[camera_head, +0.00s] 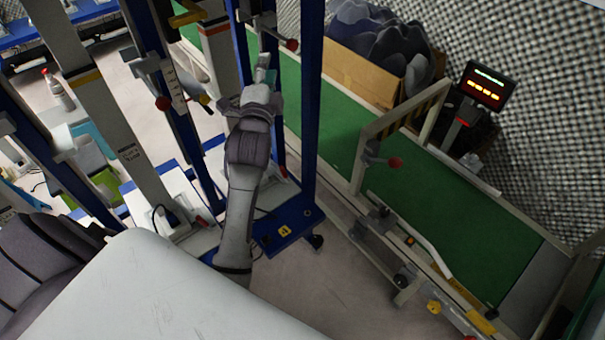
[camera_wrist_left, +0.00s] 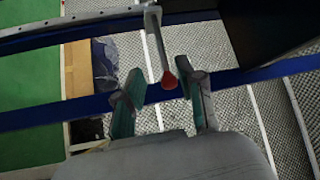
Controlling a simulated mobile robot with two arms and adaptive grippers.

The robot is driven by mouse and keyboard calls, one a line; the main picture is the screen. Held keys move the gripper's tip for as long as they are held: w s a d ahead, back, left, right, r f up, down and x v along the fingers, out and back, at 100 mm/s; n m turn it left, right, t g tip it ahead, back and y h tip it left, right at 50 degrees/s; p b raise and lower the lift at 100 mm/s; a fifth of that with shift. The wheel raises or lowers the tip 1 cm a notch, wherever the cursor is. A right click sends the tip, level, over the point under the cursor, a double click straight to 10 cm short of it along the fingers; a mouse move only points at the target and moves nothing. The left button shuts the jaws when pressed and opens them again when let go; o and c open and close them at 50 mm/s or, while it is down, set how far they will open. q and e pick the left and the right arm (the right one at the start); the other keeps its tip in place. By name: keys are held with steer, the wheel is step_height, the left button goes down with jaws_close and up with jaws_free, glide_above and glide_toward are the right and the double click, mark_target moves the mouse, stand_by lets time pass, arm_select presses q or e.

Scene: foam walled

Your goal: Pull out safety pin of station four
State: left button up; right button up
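Station four's blue base (camera_head: 268,238) carries a yellow label with a 4 and has tall blue posts. A safety pin with a red ball end (camera_head: 291,44) sticks out high up at these posts. In the left wrist view, the pin's grey rod hangs from a bracket, and its red ball (camera_wrist_left: 169,82) shows between my fingers. My left gripper (camera_head: 263,66) is raised just below and left of the ball in the head view. Its teal fingers (camera_wrist_left: 161,72) are open, with gaps beside the ball. I cannot tell the exact depth between them. My right gripper is not in view.
Other stations with similar posts and red-ended pins (camera_head: 163,103) stand to the left. A green conveyor (camera_head: 430,190) runs behind, with a cardboard box (camera_head: 358,75) of dark items and a lit display (camera_head: 487,86). Floor at the lower middle (camera_head: 340,285) is clear.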

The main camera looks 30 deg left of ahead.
arm_select(q)
steer(key=d+f+n+g+h+p, duration=0.1)
steer(key=d+f+g+h, duration=0.1)
steer(key=f, duration=1.2)
steer(key=s+d+f+n+g+h+p, duration=0.1)
steer(key=d+f, duration=0.6)
steer(key=f, duration=0.7)
steer(key=g+h, duration=0.1)
steer(key=h, duration=0.1)
steer(key=shift+s+d+f+g+h, duration=0.2)
steer(key=shift+d+g+h, duration=0.1)
steer(key=shift+g+h, duration=0.1)
